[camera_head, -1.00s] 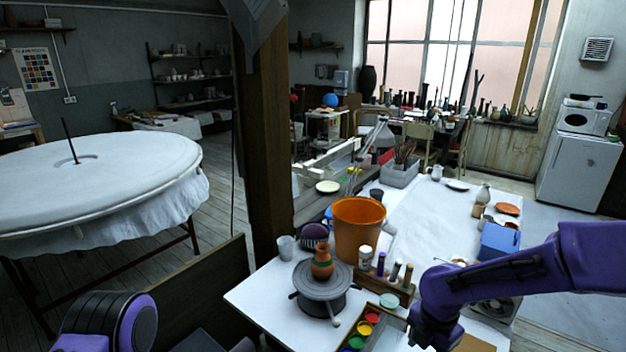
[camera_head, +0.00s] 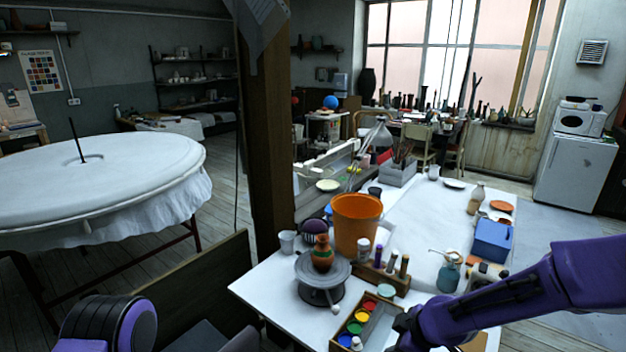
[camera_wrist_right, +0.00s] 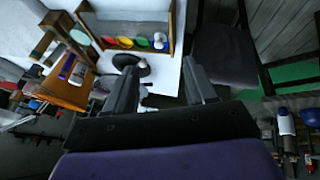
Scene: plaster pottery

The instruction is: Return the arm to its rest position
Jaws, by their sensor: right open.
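My right arm (camera_head: 535,290) comes in from the right in the head view, over the front right of the white worktable. Its gripper is cut off or hidden at the bottom edge there. In the right wrist view my right gripper (camera_wrist_right: 165,88) is open, with two dark fingers apart and nothing between them. The table edge and floor lie beyond the fingers. My left arm (camera_head: 108,320) shows only as a purple and black rounded link at the lower left of the head view. The left gripper is out of view.
A small orange-green vase (camera_head: 322,254) stands on a turntable (camera_head: 322,272). Near it are an orange bucket (camera_head: 357,225), a paint box (camera_head: 352,328) and a wooden bottle holder (camera_head: 383,278). A blue box (camera_head: 492,240) and glass bottle (camera_head: 448,277) stand near my right arm. A wooden post (camera_head: 268,150) rises left.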

